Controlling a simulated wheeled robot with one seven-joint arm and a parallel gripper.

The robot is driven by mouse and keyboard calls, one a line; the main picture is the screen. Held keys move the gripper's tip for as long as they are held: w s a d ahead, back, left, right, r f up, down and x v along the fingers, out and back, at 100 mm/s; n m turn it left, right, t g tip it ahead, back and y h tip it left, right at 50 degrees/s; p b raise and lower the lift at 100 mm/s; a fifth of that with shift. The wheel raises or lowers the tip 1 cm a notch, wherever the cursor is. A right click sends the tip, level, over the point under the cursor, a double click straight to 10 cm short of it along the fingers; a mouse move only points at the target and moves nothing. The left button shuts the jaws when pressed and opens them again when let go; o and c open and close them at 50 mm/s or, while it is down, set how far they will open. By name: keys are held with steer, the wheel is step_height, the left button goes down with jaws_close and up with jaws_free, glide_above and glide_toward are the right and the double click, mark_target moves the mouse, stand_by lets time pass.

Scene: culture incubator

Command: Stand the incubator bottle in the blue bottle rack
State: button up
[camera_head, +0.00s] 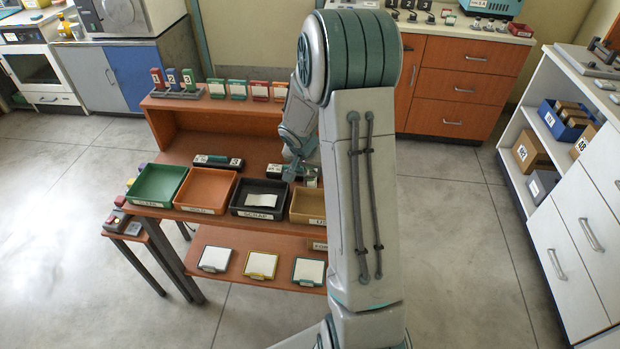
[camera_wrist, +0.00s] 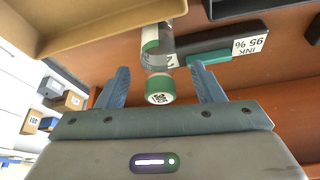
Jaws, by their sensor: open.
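In the wrist view a clear cylinder with green bands and a labelled green end (camera_wrist: 160,88) lies between the fingers of my gripper (camera_wrist: 160,68). It looks like a small bottle, but I cannot tell whether it is the incubator bottle. My gripper is open, with a gap visible on each side of the cylinder. In the head view my gripper (camera_head: 296,172) is low over the desk behind the trays, partly hidden by my arm. I cannot make out a blue bottle rack in either view.
The desk holds a green tray (camera_head: 158,186), an orange tray (camera_head: 206,190), a black tray (camera_head: 258,198) and a tan tray (camera_head: 308,206). A black ink pad (camera_wrist: 222,45) lies beside the cylinder. A white shelf unit (camera_head: 570,200) stands at right. The floor (camera_head: 450,230) between is clear.

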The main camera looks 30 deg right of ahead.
steer(key=shift+c, duration=0.3)
jaws_close()
steer(key=shift+r, duration=0.1)
